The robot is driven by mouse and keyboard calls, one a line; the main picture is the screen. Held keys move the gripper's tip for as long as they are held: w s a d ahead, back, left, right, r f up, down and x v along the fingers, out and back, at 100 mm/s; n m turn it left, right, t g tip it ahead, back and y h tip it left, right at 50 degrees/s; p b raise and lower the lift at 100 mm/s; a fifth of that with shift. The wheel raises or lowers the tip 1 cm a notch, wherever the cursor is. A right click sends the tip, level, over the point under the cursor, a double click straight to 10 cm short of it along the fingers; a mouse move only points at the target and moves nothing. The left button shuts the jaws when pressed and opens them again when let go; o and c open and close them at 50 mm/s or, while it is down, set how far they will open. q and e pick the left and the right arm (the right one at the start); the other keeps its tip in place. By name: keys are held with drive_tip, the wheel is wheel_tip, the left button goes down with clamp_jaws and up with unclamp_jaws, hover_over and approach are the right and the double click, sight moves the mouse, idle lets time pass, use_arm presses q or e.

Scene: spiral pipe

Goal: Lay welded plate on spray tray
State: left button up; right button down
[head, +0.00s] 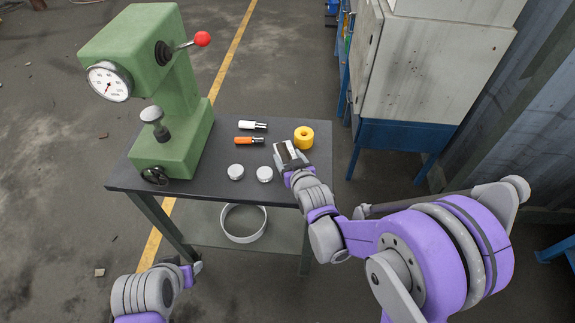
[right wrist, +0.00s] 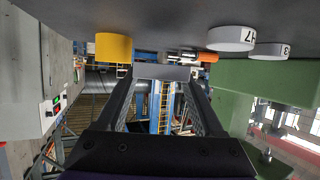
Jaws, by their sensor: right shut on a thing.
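My right gripper (head: 291,157) is low over the right front part of the dark table (head: 200,187). It is shut on a small flat grey metal piece, which looks like the welded plate (head: 286,150). In the right wrist view the plate (right wrist: 162,72) spans between the two fingertips, close to the tabletop. I cannot tell whether it touches the table. My left gripper (head: 195,269) is low in front of the table, apart from everything, and its jaws are too small to read. I see nothing I can surely call the spray tray.
A green hardness tester (head: 178,105) stands on the table's left. A yellow ring (head: 304,137), an orange-tipped piece (head: 248,140), a white-tipped piece (head: 252,125) and two silver discs (head: 236,172) lie nearby. A white hoop (head: 243,238) lies on the lower shelf. A grey cabinet (head: 420,80) stands behind right.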

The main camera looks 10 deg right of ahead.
drive_tip(key=shift+w+f+b, duration=0.1)
drive_tip(key=shift+f+b, duration=0.2)
drive_tip(key=shift+f, duration=1.65)
drive_tip(key=shift+f, duration=0.1)
drive_tip(key=shift+c, duration=2.3)
unclamp_jaws()
drive_tip(key=shift+f, duration=0.15)
drive_tip(key=shift+o, duration=0.9)
